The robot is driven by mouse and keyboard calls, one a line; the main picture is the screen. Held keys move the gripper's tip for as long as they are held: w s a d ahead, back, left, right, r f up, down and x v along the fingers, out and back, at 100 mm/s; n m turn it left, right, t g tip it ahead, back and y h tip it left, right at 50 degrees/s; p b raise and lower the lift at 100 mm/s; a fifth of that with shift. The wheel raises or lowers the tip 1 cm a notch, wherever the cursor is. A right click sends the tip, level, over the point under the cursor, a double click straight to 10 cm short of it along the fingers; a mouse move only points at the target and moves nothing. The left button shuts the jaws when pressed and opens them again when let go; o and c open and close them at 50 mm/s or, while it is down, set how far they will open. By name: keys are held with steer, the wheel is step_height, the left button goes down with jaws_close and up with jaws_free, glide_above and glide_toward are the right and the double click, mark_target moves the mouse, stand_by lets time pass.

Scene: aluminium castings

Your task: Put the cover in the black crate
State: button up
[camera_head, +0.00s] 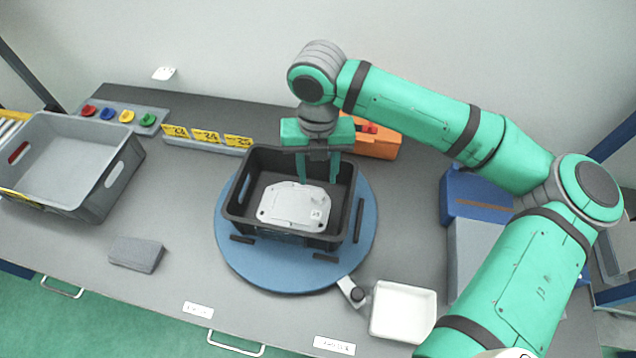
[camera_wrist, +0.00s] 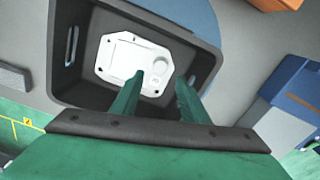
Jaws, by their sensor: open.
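The cover (camera_head: 290,207) is a pale, flat, plate-like casting with cut corners and a small round boss. It lies inside the black crate (camera_head: 240,212), toward the near side of its floor. The crate stands on a round blue turntable (camera_head: 238,262). In the wrist view the cover (camera_wrist: 118,58) lies in the crate (camera_wrist: 70,85), apart from the fingers. My gripper (camera_head: 319,172) is open and empty, its fingers pointing down over the far part of the crate. The fingers (camera_wrist: 158,90) hide a little of the crate's edge in the wrist view.
A grey crate (camera_head: 118,178) stands at the left, with a strip of coloured knobs (camera_head: 118,115) behind it. A grey block (camera_head: 136,253) and a white tray (camera_head: 403,311) lie on the front of the table. Blue and grey boxes (camera_head: 470,200) stand right.

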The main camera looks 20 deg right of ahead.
steer(key=shift+r, duration=2.3)
steer(key=shift+w, duration=0.1)
